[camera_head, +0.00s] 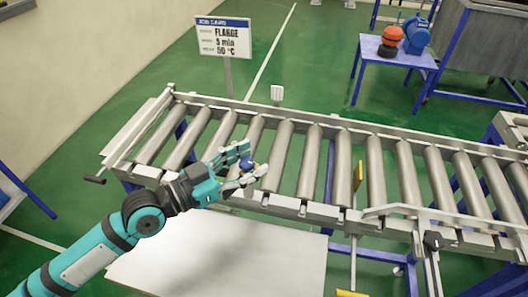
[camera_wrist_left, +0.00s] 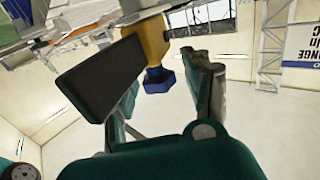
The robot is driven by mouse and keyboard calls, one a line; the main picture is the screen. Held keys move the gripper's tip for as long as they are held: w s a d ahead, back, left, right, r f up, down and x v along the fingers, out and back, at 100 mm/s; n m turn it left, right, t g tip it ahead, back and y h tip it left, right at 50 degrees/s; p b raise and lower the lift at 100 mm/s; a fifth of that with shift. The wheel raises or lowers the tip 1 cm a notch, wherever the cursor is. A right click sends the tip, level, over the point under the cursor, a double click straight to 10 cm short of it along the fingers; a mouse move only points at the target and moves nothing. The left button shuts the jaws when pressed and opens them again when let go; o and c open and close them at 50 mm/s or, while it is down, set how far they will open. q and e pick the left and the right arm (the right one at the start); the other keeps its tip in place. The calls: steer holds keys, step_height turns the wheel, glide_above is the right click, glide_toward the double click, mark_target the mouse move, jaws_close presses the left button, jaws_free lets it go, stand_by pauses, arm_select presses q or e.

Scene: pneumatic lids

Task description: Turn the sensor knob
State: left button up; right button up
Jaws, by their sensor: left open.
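The sensor knob (camera_head: 247,162) is small and dark blue and sits at the near rail of the roller conveyor. In the left wrist view the blue knob (camera_wrist_left: 158,80) sticks out from a yellow sensor body (camera_wrist_left: 154,46). My left gripper (camera_head: 255,160) is open, with one teal finger on each side of the knob. In the left wrist view the fingers of this gripper (camera_wrist_left: 165,58) stand apart with the knob between them; I cannot tell whether either touches it. My right gripper is not in view.
The roller conveyor (camera_head: 312,165) runs across the picture. A job card sign (camera_head: 226,38) stands behind it. A blue-framed table (camera_head: 397,52) with orange and blue parts stands at the back right. A pale flat panel (camera_head: 230,255) lies in front, below my arm.

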arm_select(q)
steer(key=shift+a, duration=0.15)
steer(key=c, duration=0.5)
jaws_close()
steer(key=shift+r, duration=0.1)
steer(key=p, duration=0.2)
steer(key=t+p, duration=0.1)
steer(key=p, duration=0.1)
steer(key=shift+d+r+n+y+p, duration=0.2)
steer(key=shift+r+n+y+p, duration=0.1)
steer(key=shift+r+n, duration=0.1)
steer(key=shift+w+f+b, duration=0.1)
steer(key=shift+f+b, duration=0.25)
steer(key=shift+f, duration=0.15)
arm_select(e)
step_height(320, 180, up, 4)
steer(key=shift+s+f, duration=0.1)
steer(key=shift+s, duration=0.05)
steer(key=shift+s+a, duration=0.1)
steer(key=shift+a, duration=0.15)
